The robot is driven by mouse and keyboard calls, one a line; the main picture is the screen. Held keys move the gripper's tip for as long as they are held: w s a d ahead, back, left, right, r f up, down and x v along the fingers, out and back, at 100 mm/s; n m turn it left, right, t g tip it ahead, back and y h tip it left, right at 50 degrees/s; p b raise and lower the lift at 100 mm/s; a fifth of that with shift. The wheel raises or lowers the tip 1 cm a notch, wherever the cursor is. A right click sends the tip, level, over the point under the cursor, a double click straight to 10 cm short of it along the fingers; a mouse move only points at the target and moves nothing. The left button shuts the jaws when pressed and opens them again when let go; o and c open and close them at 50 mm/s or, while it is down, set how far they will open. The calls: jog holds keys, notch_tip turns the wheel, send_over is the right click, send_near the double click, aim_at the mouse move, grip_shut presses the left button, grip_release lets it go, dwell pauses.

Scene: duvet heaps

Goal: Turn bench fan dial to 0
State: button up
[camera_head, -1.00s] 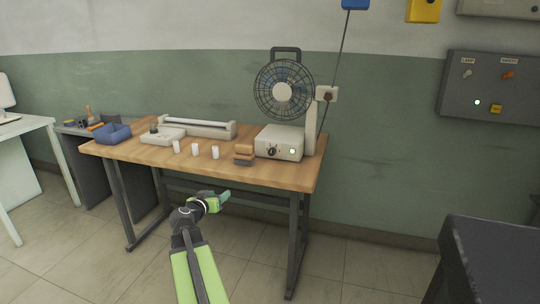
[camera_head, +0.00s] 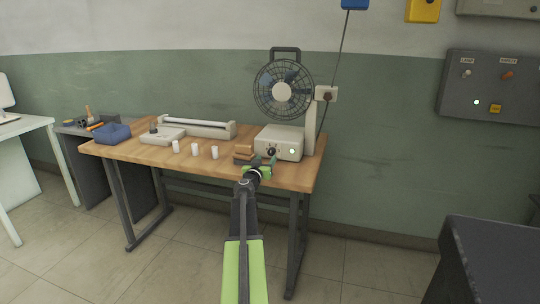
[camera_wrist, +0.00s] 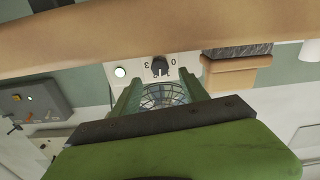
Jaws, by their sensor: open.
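The bench fan (camera_head: 283,90) stands upright behind a cream control box (camera_head: 280,140) at the right of the wooden bench. A black dial (camera_head: 271,152) and a lit round lamp (camera_head: 292,151) are on the box's front. My gripper (camera_head: 262,163) is open in front of the box, close below the dial. In the wrist view, which looks upside down, the dial (camera_wrist: 160,66) sits just beyond and between my open fingertips (camera_wrist: 160,82), apart from them. Numerals show around the dial, a 0 and a 3 among them. I cannot tell where its pointer stands.
A small brown and grey block (camera_head: 243,153) lies close left of my gripper. Several white cups stand along the bench (camera_head: 225,165), with a blue bin (camera_head: 112,134) at far left. A wall panel (camera_head: 490,88) hangs right; a dark table (camera_head: 490,250) stands front right.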

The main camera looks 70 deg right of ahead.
aim_at(271, 153)
jog(key=d, duration=0.6)
jog(key=shift+w+d, duration=0.2)
grip_shut()
